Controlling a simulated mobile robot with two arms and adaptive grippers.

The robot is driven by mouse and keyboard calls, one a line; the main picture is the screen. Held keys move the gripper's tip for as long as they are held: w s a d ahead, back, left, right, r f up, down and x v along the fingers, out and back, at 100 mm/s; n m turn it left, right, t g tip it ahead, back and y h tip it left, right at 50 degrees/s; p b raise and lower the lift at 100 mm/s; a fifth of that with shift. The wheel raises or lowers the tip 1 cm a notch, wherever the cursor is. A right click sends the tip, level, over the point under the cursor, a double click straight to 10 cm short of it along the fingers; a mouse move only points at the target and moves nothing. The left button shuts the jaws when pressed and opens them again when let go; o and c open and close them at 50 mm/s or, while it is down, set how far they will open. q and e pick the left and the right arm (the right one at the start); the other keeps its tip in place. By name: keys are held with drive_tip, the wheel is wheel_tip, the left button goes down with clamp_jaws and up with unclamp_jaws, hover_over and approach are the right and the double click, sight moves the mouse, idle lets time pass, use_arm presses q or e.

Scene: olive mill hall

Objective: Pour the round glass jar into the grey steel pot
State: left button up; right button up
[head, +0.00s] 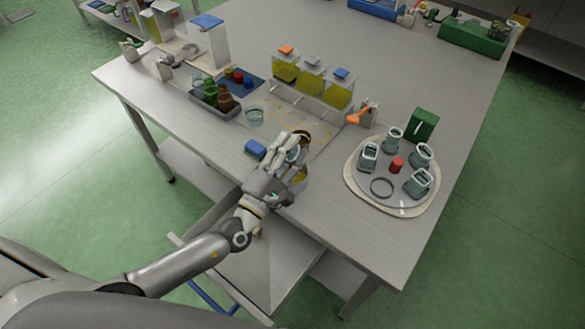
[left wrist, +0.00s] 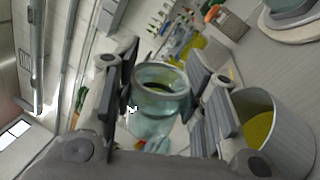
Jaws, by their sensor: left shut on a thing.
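My left gripper (head: 297,143) is shut on the round glass jar, one finger on each side. In the left wrist view the jar (left wrist: 160,115) is clear greenish glass with a thick rim, held between the finger pads. The grey steel pot (left wrist: 290,140) stands beside the gripper on the right of that view, with yellow contents inside. In the head view the pot (head: 298,184) is partly hidden behind my gripper, near the table's front edge. The jar is mostly hidden there, and I cannot tell its exact tilt. My right gripper is not in view.
A blue block (head: 255,149) and a small glass (head: 254,116) are left of my gripper. A rack (head: 312,100) of yellow-filled containers stands behind. A round tray (head: 352,181) with several glass jars is to the right. Bottles in a grey tray (head: 229,112) are at left.

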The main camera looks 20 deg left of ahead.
use_arm(q)
drive_tip(key=n, duration=0.1)
drive_tip(key=n+y, duration=0.1)
drive_tip(key=n, duration=0.1)
drive_tip(key=shift+w+a+f, duration=0.1)
drive_tip(key=shift+a+f, duration=0.05)
drive_tip(key=shift+a, duration=0.1)
drive_tip(key=shift+a+n+y, duration=0.1)
drive_tip(key=shift+n+y, duration=0.2)
drive_tip(key=shift+n, duration=0.5)
drive_tip(key=shift+r+n+p, duration=0.6)
drive_tip(key=shift+r+p, duration=0.1)
drive_tip(key=shift+w+a+f+n+y, duration=0.1)
drive_tip(key=shift+a+f+n+y, duration=0.15)
drive_tip(key=shift+n, duration=0.35)
drive_tip(key=shift+w+a+n+y, duration=0.1)
drive_tip(key=shift+a+n+y, duration=0.15)
drive_tip(key=shift+n+y, duration=0.4)
drive_tip(key=shift+w+a+f+n+g, duration=0.35)
drive_tip(key=shift+a+f+n, duration=0.2)
drive_tip(key=shift+a+n, duration=0.6)
drive_tip(key=shift+w+a+f+n+g, duration=0.4)
drive_tip(key=shift+a+n, duration=0.45)
drive_tip(key=shift+n, duration=0.55)
drive_tip(key=shift+w+a+f+n+g, duration=0.3)
drive_tip(key=shift+a+f+n, duration=0.35)
drive_tip(key=shift+a+n, duration=0.5)
